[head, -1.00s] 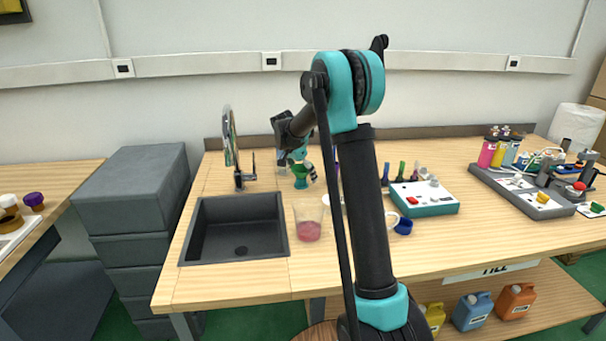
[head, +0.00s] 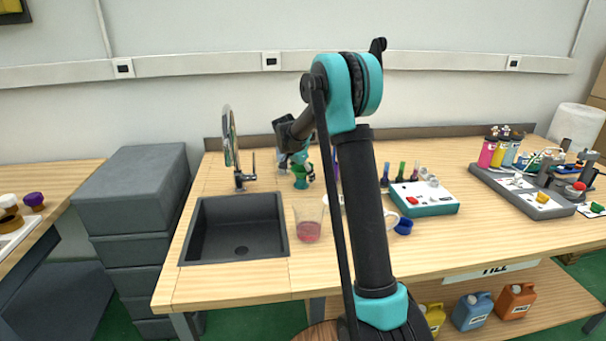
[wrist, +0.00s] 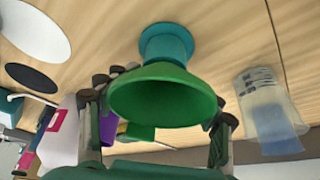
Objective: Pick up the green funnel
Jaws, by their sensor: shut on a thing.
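The green funnel (head: 301,172) is upright on the worktop behind the sink's right end, its narrow teal lower part below the wide green cone. In the wrist view the funnel (wrist: 165,97) fills the middle, its wide mouth facing the camera and the teal part beyond it, against the wood. My gripper (wrist: 160,104) has one finger on each side of the cone and is shut on it. In the head view my gripper (head: 300,164) is small and partly hidden by the funnel and my wrist. I cannot tell whether the funnel's base touches the worktop.
A dark sink (head: 238,232) with a faucet (head: 243,170) lies left of the funnel. A clear beaker with pink liquid (head: 308,230) stands in front. A teal-and-white device (head: 424,198) and slim bottles (head: 401,173) are to the right. A translucent cup (wrist: 268,112) stands near the funnel.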

